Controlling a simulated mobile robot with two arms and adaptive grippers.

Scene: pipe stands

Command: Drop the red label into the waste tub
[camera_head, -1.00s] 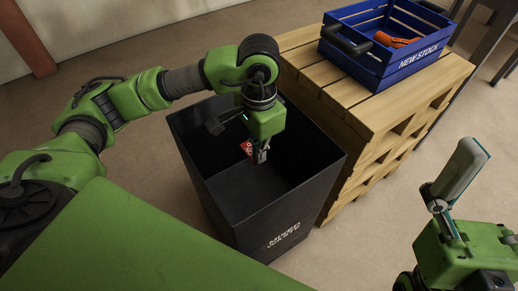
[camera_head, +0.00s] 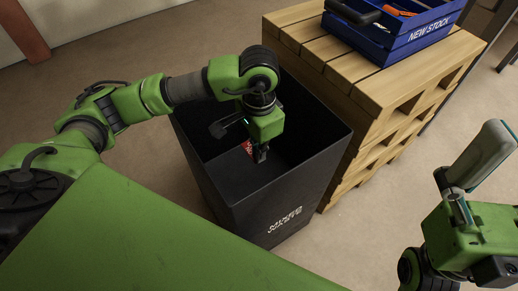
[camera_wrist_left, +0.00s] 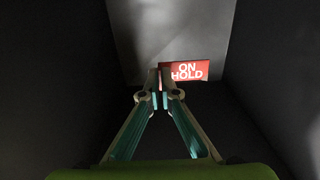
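The red label (camera_head: 247,147) shows beside the fingertips. In the left wrist view the label (camera_wrist_left: 190,71) reads "ON HOLD". Its left edge is at the nearly closed fingertips (camera_wrist_left: 160,85), which look shut on it, above the tub's inside. My right gripper (camera_head: 482,160) is at the right edge; its finger gap is not visible.
A wooden pallet stack (camera_head: 350,75) stands right behind the tub, close to its rim. A blue crate (camera_head: 390,40) marked "NEW STOCK" with orange items (camera_head: 405,10) sits on it. Open floor (camera_head: 330,250) lies in front of the stack, right of the tub.

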